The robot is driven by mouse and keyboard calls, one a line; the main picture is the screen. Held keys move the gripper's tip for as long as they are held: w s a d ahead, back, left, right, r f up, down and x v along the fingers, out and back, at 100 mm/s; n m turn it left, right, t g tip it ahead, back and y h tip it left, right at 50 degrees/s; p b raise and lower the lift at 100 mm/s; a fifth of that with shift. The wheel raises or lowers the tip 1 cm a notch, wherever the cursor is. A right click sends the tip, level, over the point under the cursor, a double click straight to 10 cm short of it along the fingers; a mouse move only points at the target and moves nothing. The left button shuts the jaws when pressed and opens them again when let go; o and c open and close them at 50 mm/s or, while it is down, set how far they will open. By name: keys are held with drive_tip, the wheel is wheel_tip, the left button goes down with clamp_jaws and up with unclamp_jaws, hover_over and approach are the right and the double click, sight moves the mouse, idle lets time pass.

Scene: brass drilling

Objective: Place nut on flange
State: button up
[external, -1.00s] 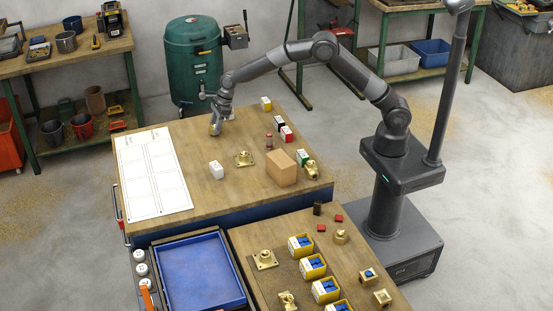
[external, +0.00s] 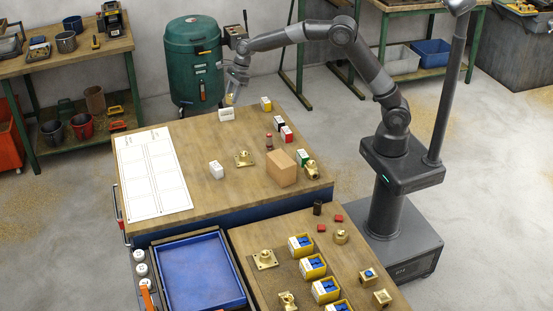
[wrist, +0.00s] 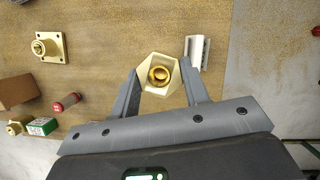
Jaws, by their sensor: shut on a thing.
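The hexagonal brass nut (wrist: 144,86) sits between the two fingers of my gripper (wrist: 160,88) in the wrist view. My gripper (external: 231,98) is shut on it and holds it above the far part of the wooden table. A brass flange (external: 243,158) with a square base and raised round centre lies near the middle of the table, nearer the camera than the gripper. The flange also shows at the upper left of the wrist view (wrist: 50,47), apart from the nut.
A white grid sheet (external: 153,174) covers the table's left side.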

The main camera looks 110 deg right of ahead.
drive_tip(key=s+a+r+n+g+y, duration=0.1)
drive_tip(key=s+a+r+n+y, duration=0.1)
drive_tip(key=a+n, duration=0.45)
drive_tip(key=s+a+r+n+g+y, duration=0.15)
drive_tip(key=a+n, duration=0.25)
drive_tip(key=a, duration=0.6)
hover_over(243, 155)
drive_tip(key=d, duration=0.2)
drive_tip(key=shift+n, duration=0.25)
drive_tip(key=f, duration=0.6)
drive_tip(key=shift+s+a+f, duration=0.25)
drive_tip(key=shift+s+f, duration=0.05)
drive_tip(key=shift+s, duration=0.1)
drive_tip(key=shift+f, duration=2)
drive_tip(key=shift+f, duration=0.15)
drive_tip(key=o, duration=1.2)
drive_tip(key=shift+h, duration=0.25)
drive_tip(key=shift+o, duration=0.2)
